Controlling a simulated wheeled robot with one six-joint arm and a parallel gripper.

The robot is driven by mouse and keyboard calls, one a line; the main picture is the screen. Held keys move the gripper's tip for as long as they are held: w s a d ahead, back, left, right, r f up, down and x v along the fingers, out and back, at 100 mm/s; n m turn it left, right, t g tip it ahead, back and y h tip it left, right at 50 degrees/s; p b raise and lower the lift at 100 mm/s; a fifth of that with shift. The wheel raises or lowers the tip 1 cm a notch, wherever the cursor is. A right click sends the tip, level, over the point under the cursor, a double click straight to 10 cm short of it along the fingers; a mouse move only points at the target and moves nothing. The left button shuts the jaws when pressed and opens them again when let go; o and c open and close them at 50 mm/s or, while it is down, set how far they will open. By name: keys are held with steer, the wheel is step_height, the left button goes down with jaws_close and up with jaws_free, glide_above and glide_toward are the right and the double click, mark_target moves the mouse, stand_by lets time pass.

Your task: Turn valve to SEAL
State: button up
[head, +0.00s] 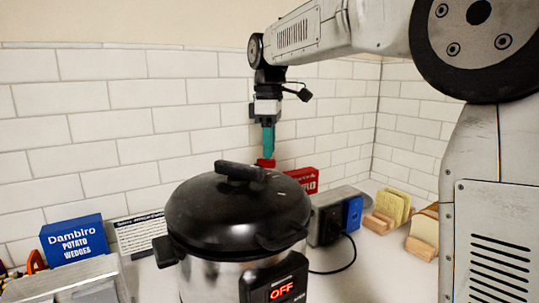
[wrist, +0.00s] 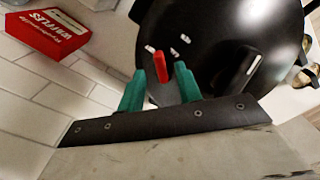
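A pressure cooker with a black lid (head: 238,212) and steel body stands in the middle of the head view; its display reads OFF. The red valve (wrist: 160,66) sits at the lid's rear edge. It also shows in the head view (head: 265,163), just under my gripper (head: 268,143). In the wrist view, my gripper (wrist: 160,70) has its two teal fingers apart, one on each side of the red valve, with a visible gap. Small white marks (wrist: 174,52) lie on the lid around the valve; I cannot read them.
A white tiled wall stands close behind the cooker. A red box (head: 303,179) is behind it, also in the wrist view (wrist: 50,35). A blue Dambiro box (head: 75,243) stands left. A grey unit with a black cable (head: 347,255) and wooden holders (head: 387,215) stand right.

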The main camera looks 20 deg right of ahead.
mark_target(265, 165)
steer(key=shift+f, duration=1.35)
jaws_close()
steer(key=shift+s+m, duration=0.1)
steer(key=shift+m, duration=0.2)
steer(key=m, duration=0.4)
steer(key=shift+s+a, duration=0.35)
steer(key=shift+a, duration=0.05)
steer(key=m, duration=0.3)
steer(key=a+m, duration=0.1)
steer(key=m, duration=0.1)
steer(key=shift+s, duration=0.25)
steer(key=shift+m, duration=0.3)
